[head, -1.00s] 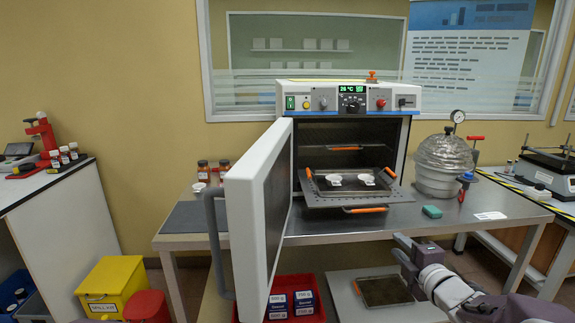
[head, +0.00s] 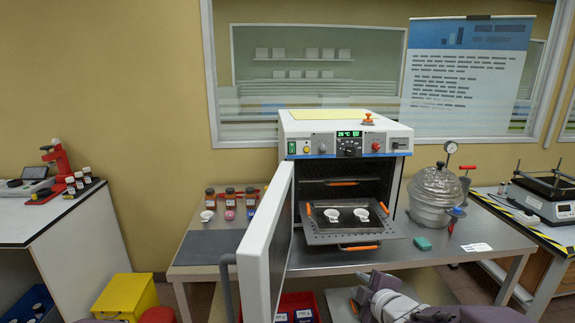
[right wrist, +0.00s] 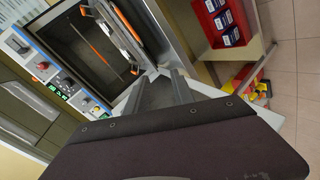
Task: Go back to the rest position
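My right gripper (head: 362,297) is low in the head view, in front of the table and below the oven's opening. In the right wrist view its two fingers (right wrist: 162,92) stand apart with nothing seen between them. My left gripper is out of view. The oven (head: 350,141) stands on the metal table with its white door (head: 266,255) swung open to the left. A dark tray (head: 372,222) with orange handles rests on the pulled-out oven shelf (head: 318,237). Two white dishes (head: 332,215) (head: 361,214) sit on the tray.
The open door and projecting shelf stand close to my right gripper. Several brown bottles (head: 230,195) stand left. A red bin (head: 300,303) is below; a yellow bin (head: 126,294) stands on the floor.

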